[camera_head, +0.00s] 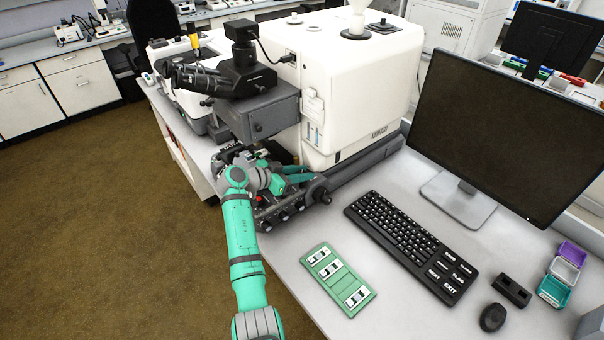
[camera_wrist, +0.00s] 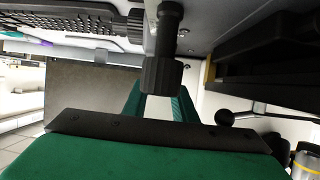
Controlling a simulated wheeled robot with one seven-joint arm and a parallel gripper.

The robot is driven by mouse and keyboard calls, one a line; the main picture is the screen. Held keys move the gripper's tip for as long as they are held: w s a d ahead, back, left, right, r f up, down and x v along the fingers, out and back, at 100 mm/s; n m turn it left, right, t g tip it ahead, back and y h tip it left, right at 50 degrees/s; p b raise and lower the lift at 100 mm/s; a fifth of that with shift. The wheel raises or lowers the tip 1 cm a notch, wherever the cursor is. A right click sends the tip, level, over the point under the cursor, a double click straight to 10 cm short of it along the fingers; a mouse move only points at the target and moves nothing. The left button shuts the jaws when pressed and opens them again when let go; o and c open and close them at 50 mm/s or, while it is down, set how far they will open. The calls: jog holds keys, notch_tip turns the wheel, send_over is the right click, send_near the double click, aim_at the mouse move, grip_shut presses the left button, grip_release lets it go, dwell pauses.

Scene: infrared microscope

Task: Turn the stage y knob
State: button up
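The infrared microscope (camera_head: 350,75) is a large white and grey instrument on the bench. My gripper (camera_head: 300,174) reaches in at its stage, beside the lower front of the body. In the wrist view, a dark ribbed knob (camera_wrist: 160,76) on a shaft points down toward my gripper (camera_wrist: 159,98). The two green fingers stand apart, one on each side of the knob's end. I cannot tell whether either finger touches it. The frames carry no label telling which stage axis this knob turns. In the head view, my arm and gripper hide the knob.
A round black focus knob (camera_head: 320,194) and the microscope's base are close to my gripper. In the wrist view, a ball-ended lever (camera_wrist: 226,117) lies right of the fingers. A green slide holder (camera_head: 338,279), a keyboard (camera_head: 412,245) and a monitor (camera_head: 505,135) occupy the bench.

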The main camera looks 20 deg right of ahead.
jog(key=shift+c, duration=0.9)
jog(key=shift+s+f, duration=0.1)
jog(key=n+t+y, duration=0.2)
jog(key=n+t, duration=0.2)
jog(key=shift+n+t+y, duration=0.3)
jog(key=shift+y, duration=0.1)
jog(key=n+t+y, duration=0.3)
jog(key=shift+d+n, duration=0.1)
jog(key=shift+n, duration=0.2)
jog(key=n+y, duration=0.2)
jog(key=n+t+y, duration=0.1)
jog(key=n+y, duration=0.1)
jog(key=shift+t, duration=0.3)
jog(key=n+y, duration=0.6)
jog(key=y, duration=0.1)
jog(key=shift+n+g+y, duration=1.5)
jog(key=shift+n+y, duration=0.8)
jog(key=shift+y, duration=0.2)
